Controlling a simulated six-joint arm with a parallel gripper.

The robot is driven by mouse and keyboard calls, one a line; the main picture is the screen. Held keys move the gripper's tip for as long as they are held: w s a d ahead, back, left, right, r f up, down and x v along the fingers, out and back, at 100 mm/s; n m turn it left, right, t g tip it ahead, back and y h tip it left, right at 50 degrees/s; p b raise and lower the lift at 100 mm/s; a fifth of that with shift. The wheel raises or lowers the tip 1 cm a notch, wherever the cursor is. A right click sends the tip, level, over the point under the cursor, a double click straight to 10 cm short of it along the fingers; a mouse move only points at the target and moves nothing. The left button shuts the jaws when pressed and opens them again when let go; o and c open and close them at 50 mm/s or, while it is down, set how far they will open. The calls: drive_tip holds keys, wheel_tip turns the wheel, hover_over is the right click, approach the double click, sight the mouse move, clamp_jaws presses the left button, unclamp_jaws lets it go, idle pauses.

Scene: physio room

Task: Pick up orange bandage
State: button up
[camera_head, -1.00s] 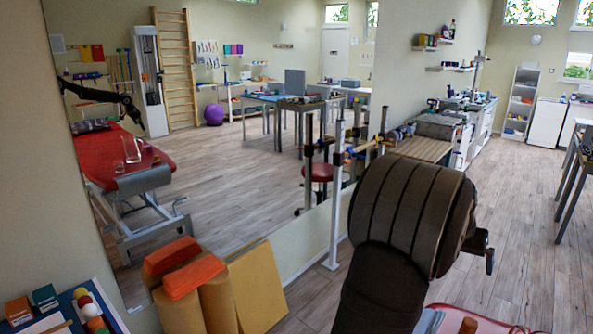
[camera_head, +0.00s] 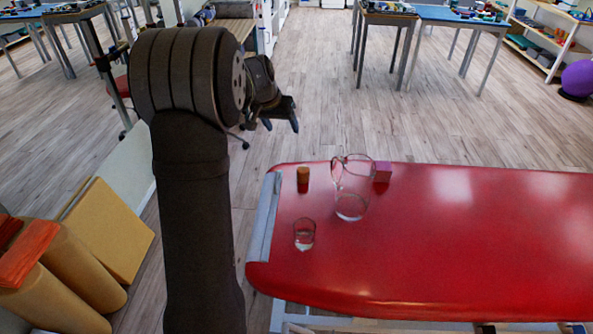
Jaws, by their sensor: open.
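A small orange-brown cylinder (camera_head: 303,175), which looks like the orange bandage, stands upright near the left end of a red padded table (camera_head: 460,240). My gripper (camera_head: 281,123) is above and beyond the table's far left corner in the picture, with its fingers apart and nothing seen between them. The gripper is clear of the cylinder. My arm hides part of the gripper's left side.
A small drinking glass (camera_head: 304,236) stands nearer. The table's right part is bare. Tan rolls (camera_head: 58,300) stand at lower left.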

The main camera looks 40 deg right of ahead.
drive_tip(key=w+d+f+m, duration=0.2)
drive_tip(key=d+f+m, duration=0.25)
drive_tip(key=f, duration=0.55)
hover_over(303, 169)
drive_tip(key=a, duration=0.3)
drive_tip(key=shift+m+g, duration=0.3)
drive_tip(key=shift+m, duration=0.15)
drive_tip(key=f, duration=1)
drive_tip(key=shift+w+d, duration=0.1)
drive_tip(key=shift+d, duration=0.1)
drive_tip(key=shift+x, duration=3.15)
drive_tip(key=shift+s, duration=0.2)
drive_tip(key=shift+c, duration=0.3)
drive_tip(key=c, duration=1)
